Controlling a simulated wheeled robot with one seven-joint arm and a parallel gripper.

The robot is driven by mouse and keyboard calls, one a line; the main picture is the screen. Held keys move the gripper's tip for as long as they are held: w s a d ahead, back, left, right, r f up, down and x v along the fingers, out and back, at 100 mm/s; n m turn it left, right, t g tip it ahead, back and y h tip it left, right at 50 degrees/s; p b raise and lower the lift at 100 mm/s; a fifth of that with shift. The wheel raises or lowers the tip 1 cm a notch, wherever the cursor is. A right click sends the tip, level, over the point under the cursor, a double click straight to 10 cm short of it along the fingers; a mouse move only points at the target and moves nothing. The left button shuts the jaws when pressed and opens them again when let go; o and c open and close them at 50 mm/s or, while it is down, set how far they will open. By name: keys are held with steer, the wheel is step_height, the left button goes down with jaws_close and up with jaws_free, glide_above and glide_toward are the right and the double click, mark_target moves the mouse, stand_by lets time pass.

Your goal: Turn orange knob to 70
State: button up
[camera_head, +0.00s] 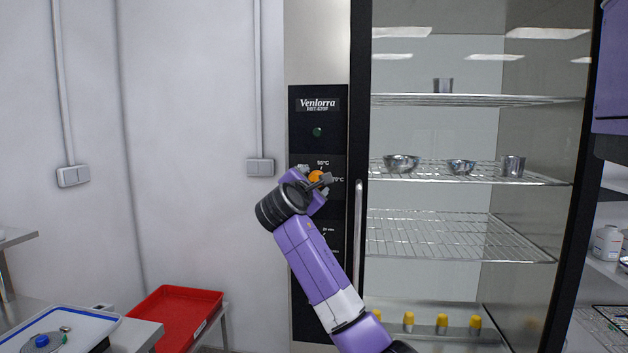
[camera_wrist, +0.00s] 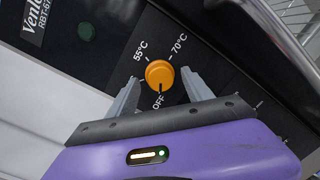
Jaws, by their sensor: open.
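The orange knob (camera_wrist: 159,74) sits on the black control panel (camera_wrist: 105,60) between the labels 55°C and 70°C, with OFF below it in the wrist view. A dark mark on its lower rim points toward OFF. In the head view the knob (camera_head: 316,176) is partly hidden by my gripper (camera_head: 316,182). In the wrist view my gripper (camera_wrist: 160,77) is open, with one finger on each side of the knob. Gaps show between the fingers and the knob, and I see no clear contact.
A glass-fronted cabinet with wire shelves (camera_head: 460,180) and metal bowls stands right of the panel, with a vertical handle (camera_head: 357,235) close to my arm. A red tray (camera_head: 180,315) is at lower left. A green light (camera_head: 317,132) is above the knob.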

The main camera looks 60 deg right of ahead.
steer(key=shift+w+d, duration=0.1)
steer(key=shift+d, duration=0.35)
jaws_close()
